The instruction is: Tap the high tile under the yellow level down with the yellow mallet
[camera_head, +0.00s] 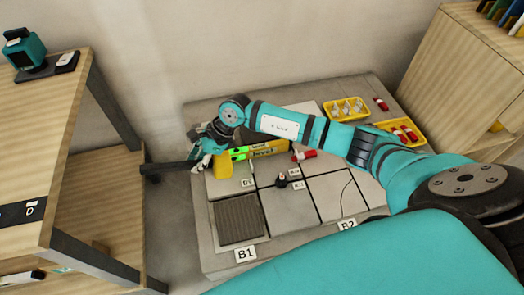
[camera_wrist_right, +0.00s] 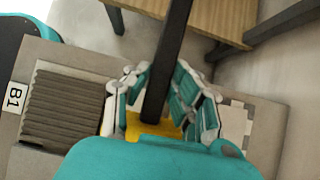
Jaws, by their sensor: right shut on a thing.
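My right gripper (camera_head: 207,148) is shut on the black handle (camera_head: 168,167) of the yellow mallet, which sticks out to the left. The mallet's yellow head (camera_head: 222,166) hangs just below the gripper, near the back-left tile and the level's left end. In the right wrist view the fingers (camera_wrist_right: 160,95) close around the handle (camera_wrist_right: 176,60), with part of the yellow head (camera_wrist_right: 140,128) below. The yellow level (camera_head: 268,147) lies across the back tiles, partly hidden by my right arm. I cannot tell which tile stands high, or whether the head touches a tile. My left gripper is not in view.
A ribbed tile (camera_head: 238,218) lies by the B1 label, and a cracked tile (camera_head: 338,195) near B2. A small dark-knobbed piece (camera_head: 281,181) stands between tiles. Yellow trays (camera_head: 347,110) sit at the back right. A wooden table (camera_head: 40,125) stands left.

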